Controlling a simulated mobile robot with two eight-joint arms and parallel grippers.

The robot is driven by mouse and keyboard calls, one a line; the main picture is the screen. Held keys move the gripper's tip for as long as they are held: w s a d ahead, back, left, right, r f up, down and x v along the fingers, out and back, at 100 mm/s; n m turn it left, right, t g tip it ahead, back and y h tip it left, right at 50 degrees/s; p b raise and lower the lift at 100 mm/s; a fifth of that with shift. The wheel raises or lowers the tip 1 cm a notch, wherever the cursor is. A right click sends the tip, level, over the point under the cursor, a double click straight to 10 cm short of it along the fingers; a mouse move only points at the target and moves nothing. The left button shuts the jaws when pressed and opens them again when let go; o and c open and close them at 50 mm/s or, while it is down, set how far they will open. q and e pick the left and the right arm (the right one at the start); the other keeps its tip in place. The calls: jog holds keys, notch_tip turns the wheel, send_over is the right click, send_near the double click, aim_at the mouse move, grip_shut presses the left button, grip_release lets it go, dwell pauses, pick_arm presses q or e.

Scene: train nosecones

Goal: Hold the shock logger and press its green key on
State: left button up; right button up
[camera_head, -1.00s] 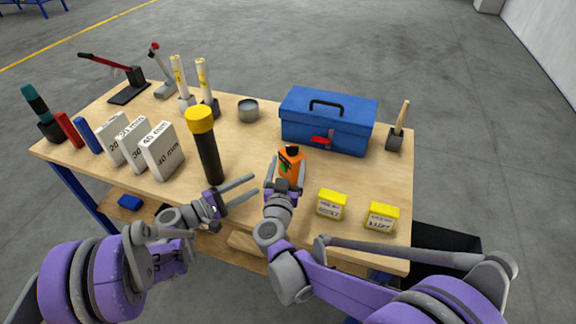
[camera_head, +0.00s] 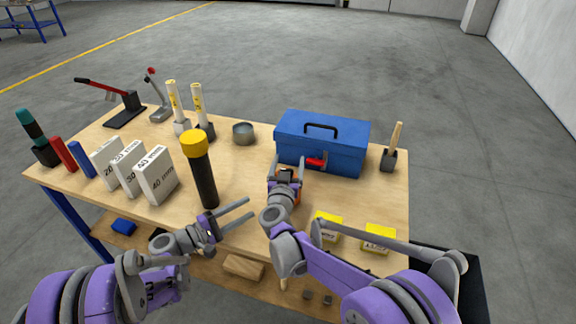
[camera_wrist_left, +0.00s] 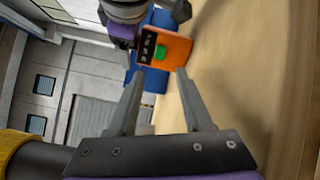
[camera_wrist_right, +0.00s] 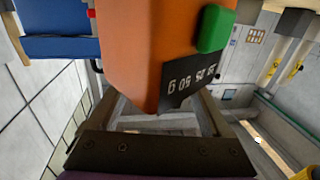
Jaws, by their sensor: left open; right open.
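The shock logger (camera_head: 291,198) is an orange block on the table in front of the blue toolbox, mostly hidden by my right gripper in the head view. The left wrist view shows its orange body (camera_wrist_left: 178,48), dark label and green key (camera_wrist_left: 160,52). In the right wrist view the logger (camera_wrist_right: 150,50) is large and close, between the fingers, with the green key (camera_wrist_right: 214,28) at its upper right. My right gripper (camera_head: 287,177) is open around the logger. My left gripper (camera_head: 250,209) is open and empty, left of the logger, its fingers pointing toward it.
A dark cylinder with a yellow cap (camera_head: 200,170) stands left of the logger. The blue toolbox (camera_head: 322,143) is behind it. Yellow boxes (camera_head: 327,226) (camera_head: 379,238) lie to the right near the front edge. White gauge blocks (camera_head: 156,176) stand at the left.

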jog(key=shift+c, duration=0.3)
grip_shut()
pick_arm(q)
grip_shut()
dwell(1.6)
